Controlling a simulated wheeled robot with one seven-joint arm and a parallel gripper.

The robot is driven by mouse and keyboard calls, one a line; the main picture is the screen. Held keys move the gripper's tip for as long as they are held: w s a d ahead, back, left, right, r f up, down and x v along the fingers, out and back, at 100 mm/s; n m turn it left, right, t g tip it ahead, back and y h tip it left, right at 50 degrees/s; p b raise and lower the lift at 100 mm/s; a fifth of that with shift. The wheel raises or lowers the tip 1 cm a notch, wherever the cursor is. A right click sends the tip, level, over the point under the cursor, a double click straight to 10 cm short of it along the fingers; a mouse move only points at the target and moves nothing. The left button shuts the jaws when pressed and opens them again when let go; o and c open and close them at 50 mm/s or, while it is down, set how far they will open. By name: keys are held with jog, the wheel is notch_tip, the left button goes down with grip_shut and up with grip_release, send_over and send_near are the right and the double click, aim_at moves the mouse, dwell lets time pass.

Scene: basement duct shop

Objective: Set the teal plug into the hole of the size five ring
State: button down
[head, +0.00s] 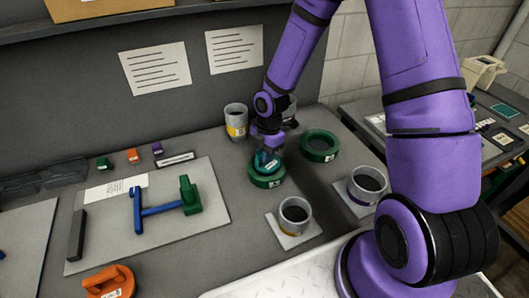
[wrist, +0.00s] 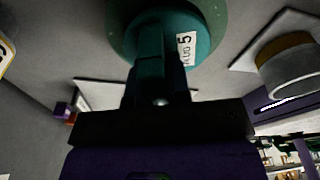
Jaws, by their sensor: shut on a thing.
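My gripper (head: 267,150) is shut on the handle of the teal plug (head: 262,163). The wrist view shows the teal plug (wrist: 204,22) with a white label ending in 5, and my gripper (wrist: 160,95) below it in the picture. A green ring (head: 266,181) with a small white label lies on the bench directly under the plug. The ring also shows in the wrist view (wrist: 118,22) around the plug's edge. The plug hides the ring's hole, and I cannot tell how deep the plug sits. The ring's size mark is too small to read.
A second green ring (head: 320,146) lies just to the right. Grey cups stand close by: a yellow-banded one (head: 236,121), one at the front (head: 295,215) and a purple-banded one (head: 367,185). A board with blue and green clamp (head: 165,207) lies left.

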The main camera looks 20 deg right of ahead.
jog(key=shift+f, duration=0.3)
jog(key=c, duration=1)
grip_release()
jog(key=r, duration=0.3)
jog(key=d+r, duration=0.1)
jog(key=r, duration=0.6)
jog(key=shift+w+d+r, duration=0.25)
jog(key=shift+w+r, duration=0.1)
